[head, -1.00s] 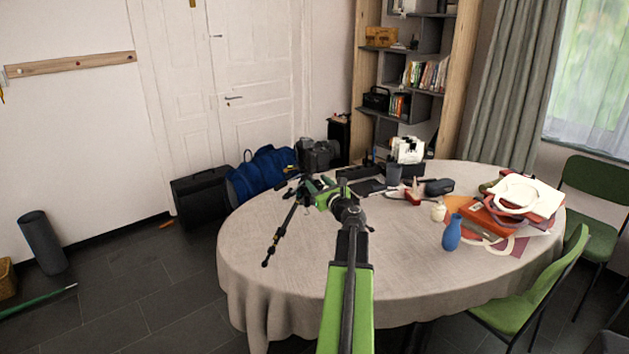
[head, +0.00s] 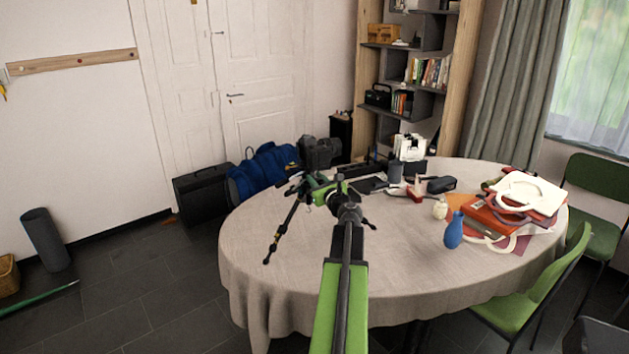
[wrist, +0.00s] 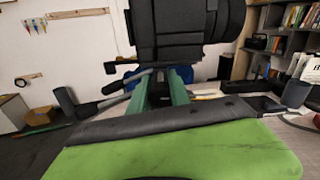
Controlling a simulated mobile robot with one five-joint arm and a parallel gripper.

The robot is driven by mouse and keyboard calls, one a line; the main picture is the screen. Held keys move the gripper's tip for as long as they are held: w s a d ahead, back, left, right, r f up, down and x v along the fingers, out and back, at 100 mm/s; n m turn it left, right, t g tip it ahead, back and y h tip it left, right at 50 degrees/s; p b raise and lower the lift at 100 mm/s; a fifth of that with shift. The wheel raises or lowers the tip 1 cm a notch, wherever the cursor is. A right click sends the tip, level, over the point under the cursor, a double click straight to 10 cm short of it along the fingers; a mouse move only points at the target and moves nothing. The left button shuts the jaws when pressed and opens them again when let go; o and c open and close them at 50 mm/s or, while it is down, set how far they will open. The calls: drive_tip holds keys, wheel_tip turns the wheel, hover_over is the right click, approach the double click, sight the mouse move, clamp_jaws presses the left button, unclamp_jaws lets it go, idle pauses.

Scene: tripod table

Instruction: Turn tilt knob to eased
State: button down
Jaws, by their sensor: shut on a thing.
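A black camera (wrist: 180,25) sits close above my gripper in the wrist view; the dark camera (head: 320,152) also shows in the head view. It is on a tripod (head: 287,228) with thin dark legs at the table's left edge. My gripper (wrist: 160,82) has its two green fingers up under the camera, shut on the tilt knob, which is mostly hidden between and behind them. A slim grey handle (wrist: 125,88) runs out to the left beside the fingers. In the head view my gripper (head: 338,187) is at the tripod head, partly hidden by my wrist.
The round table (head: 290,290) has a beige cloth. A blue vase (head: 454,231), a cream jar (head: 440,208) and a pile of books and papers (head: 500,212) stand on its right. The cloth's front middle is clear. Green chairs (head: 540,285) flank the right side.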

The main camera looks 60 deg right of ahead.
drive_tip(key=shift+w+d, duration=0.1)
drive_tip(key=shift+w, duration=0.15)
drive_tip(key=shift+d+n, duration=0.15)
drive_tip(key=shift+n, duration=0.45)
drive_tip(key=n, duration=0.6)
drive_tip(key=shift+w+n, duration=0.1)
drive_tip(key=shift+n, duration=0.2)
drive_tip(key=n, duration=1)
drive_tip(key=c, duration=1.2)
unclamp_jaws()
